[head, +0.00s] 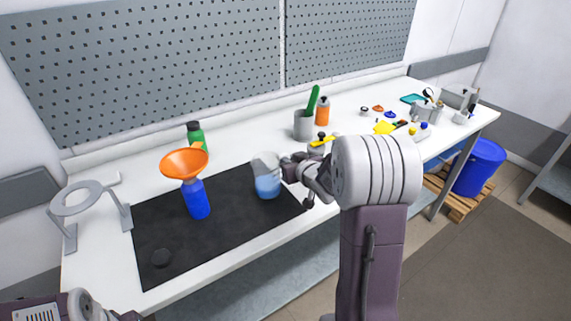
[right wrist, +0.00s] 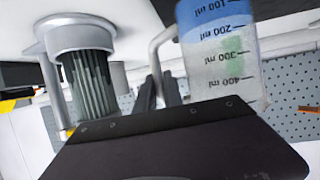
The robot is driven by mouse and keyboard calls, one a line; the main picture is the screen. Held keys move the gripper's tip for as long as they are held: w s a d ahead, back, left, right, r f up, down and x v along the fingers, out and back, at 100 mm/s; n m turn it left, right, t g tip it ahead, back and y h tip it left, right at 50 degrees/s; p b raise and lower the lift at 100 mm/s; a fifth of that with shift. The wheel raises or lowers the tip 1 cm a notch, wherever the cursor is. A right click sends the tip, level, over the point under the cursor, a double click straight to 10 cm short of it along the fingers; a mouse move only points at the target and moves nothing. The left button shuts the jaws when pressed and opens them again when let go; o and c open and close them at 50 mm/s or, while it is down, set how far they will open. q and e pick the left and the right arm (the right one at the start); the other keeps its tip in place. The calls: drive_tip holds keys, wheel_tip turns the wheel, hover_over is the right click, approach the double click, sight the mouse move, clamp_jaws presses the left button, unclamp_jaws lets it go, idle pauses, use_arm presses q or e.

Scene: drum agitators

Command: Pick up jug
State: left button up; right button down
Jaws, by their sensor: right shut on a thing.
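The jug (head: 267,186) is clear with blue liquid in its lower part and stands upright at the right part of the black mat (head: 235,222). I cannot tell if its base touches the mat. My right gripper (head: 285,170) is at the jug's right side, shut on its handle. In the right wrist view, which looks upside down, the jug (right wrist: 222,60) shows ml marks, and the dark fingers of the right gripper (right wrist: 160,92) close at the handle (right wrist: 155,48). Only part of my left arm shows at the lower left; its gripper is out of view.
A blue bottle (head: 197,200) with an orange funnel (head: 184,163) stands left of the jug. Behind are a green bottle (head: 196,138), a grey cup (head: 303,126) and an orange bottle (head: 322,112). A grey ring stand (head: 72,222) is at left. The mat's front is mostly clear.

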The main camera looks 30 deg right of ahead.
wheel_tip(320, 180, up, 4)
drive_tip(key=shift+s+d+r+p, duration=0.1)
drive_tip(key=shift+s+d+p, duration=0.05)
drive_tip(key=shift+p, duration=0.65)
drive_tip(key=s+d+r+p, duration=0.5)
drive_tip(key=s+d+r, duration=0.1)
drive_tip(key=s+d, duration=0.1)
drive_tip(key=shift+s+d, duration=0.2)
drive_tip(key=shift+s, duration=0.5)
drive_tip(key=shift+r, duration=0.1)
